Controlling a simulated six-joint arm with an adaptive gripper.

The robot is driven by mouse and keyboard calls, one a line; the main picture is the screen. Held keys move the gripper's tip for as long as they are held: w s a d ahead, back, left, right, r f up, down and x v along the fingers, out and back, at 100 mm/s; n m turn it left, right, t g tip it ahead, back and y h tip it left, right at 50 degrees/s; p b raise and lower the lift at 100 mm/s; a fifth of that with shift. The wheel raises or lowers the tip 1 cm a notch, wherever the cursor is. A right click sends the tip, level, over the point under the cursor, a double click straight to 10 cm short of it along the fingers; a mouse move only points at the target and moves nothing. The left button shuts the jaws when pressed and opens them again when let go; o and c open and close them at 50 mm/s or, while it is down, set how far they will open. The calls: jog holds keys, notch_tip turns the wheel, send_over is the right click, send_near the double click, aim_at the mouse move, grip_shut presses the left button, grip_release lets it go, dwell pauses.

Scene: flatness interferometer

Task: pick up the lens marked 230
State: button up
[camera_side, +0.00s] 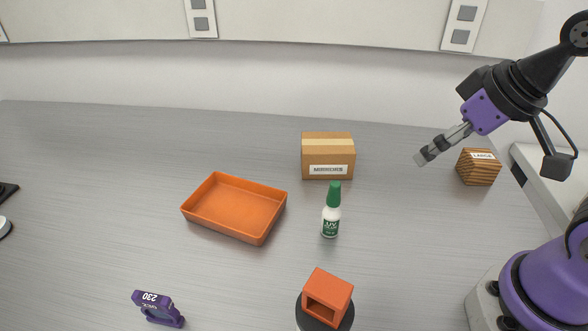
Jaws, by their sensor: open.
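The lens marked 230 (158,309) is in a purple mount near the front left of the table, close to the bottom edge of the picture. Its white label "230" faces up toward the camera and reads upside down. My gripper (420,160) is at the upper right, open and empty, in the air and far from the lens. Its fingers point down and to the left. Nothing covers the lens.
An orange tray (222,232) stands empty mid-table. Right of it are a cardboard box marked "MIRRORS" (328,158), a green-capped bottle (331,212) and a wooden block marked "LARGE" (478,170). An orange hollow block (330,292) sits on a dark round base at the front.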

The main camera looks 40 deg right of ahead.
jog(key=c, duration=0.5)
jog(key=w+a+r+n+g+y, duration=0.1)
jog(key=w+a+r+n, duration=0.1)
jog(key=w+a, duration=0.25)
jog(key=w+a+r+n+y, duration=0.1)
jog(key=w+a+r, duration=0.25)
jog(key=a, duration=0.25)
jog(key=n+g+y, duration=0.1)
jog(key=n+g, duration=0.3)
jog(key=n, duration=0.3)
send_near(151, 296)
jog(key=x, duration=0.4)
jog(key=shift+d+f, duration=0.1)
jog(key=shift+f, duration=0.05)
jog(key=shift+x, duration=3.05)
